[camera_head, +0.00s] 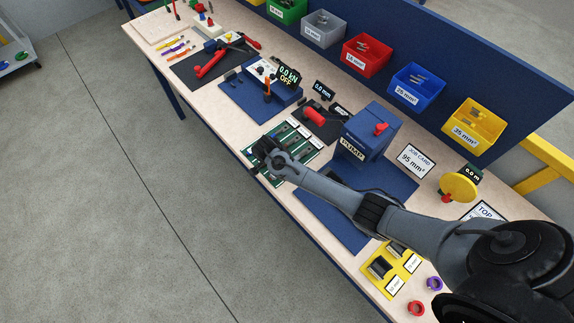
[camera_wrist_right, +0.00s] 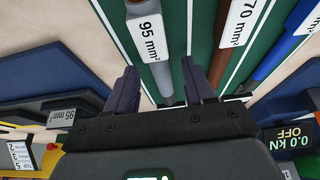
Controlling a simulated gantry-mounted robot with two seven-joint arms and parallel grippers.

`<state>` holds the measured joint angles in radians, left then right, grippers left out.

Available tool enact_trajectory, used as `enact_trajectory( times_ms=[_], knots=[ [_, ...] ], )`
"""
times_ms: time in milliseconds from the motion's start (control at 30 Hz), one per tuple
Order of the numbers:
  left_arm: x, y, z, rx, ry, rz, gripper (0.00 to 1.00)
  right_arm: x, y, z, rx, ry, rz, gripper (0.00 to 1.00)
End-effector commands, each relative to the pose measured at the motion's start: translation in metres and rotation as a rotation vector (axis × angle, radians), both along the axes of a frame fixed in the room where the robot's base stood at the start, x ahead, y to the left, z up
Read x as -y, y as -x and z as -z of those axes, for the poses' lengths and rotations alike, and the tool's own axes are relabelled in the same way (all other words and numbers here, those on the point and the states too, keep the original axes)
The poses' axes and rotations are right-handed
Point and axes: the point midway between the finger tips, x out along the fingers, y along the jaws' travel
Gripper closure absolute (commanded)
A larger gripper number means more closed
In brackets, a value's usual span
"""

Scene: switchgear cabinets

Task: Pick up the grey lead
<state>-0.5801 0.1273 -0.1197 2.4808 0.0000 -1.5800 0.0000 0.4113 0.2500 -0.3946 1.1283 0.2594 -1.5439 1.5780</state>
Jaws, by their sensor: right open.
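The grey lead (camera_wrist_right: 165,82) lies on the green board (camera_wrist_right: 179,25) in the right wrist view, with a white "95 mm²" label over its upper part. My right gripper (camera_wrist_right: 159,68) is open, its two dark fingers on either side of the grey lead, with a gap to each. Whether the fingertips reach down to the lead's height I cannot tell. In the head view my right gripper (camera_head: 262,160) is over the front end of the green board (camera_head: 302,153), and the grey lead is hard to make out there. My left gripper is not in view.
A brown lead (camera_wrist_right: 219,65) labelled "70 mm²" lies just right of the right finger, with a blue lead (camera_wrist_right: 285,48) beyond. The blue pump (camera_head: 368,138) stands right of the board. Coloured bins (camera_head: 416,85) line the back. A blue mat (camera_head: 335,222) lies in front.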

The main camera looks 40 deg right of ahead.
Motion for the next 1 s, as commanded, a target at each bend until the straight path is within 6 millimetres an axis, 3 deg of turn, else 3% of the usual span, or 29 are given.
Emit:
enact_trajectory(
  times_ms=[300, 667, 1000],
  knots=[
    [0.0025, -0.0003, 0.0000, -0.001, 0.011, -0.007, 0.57, 0.0012, -0.0002, 0.0039, 0.001, -0.001, -0.002, 0.47],
    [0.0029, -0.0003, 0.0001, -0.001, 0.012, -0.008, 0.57, 0.0013, -0.0001, 0.0038, 0.001, -0.001, -0.001, 1.00],
    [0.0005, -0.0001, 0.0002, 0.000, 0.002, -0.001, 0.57, 0.0012, -0.0007, 0.0027, 0.003, -0.001, -0.001, 1.00]
  ],
)
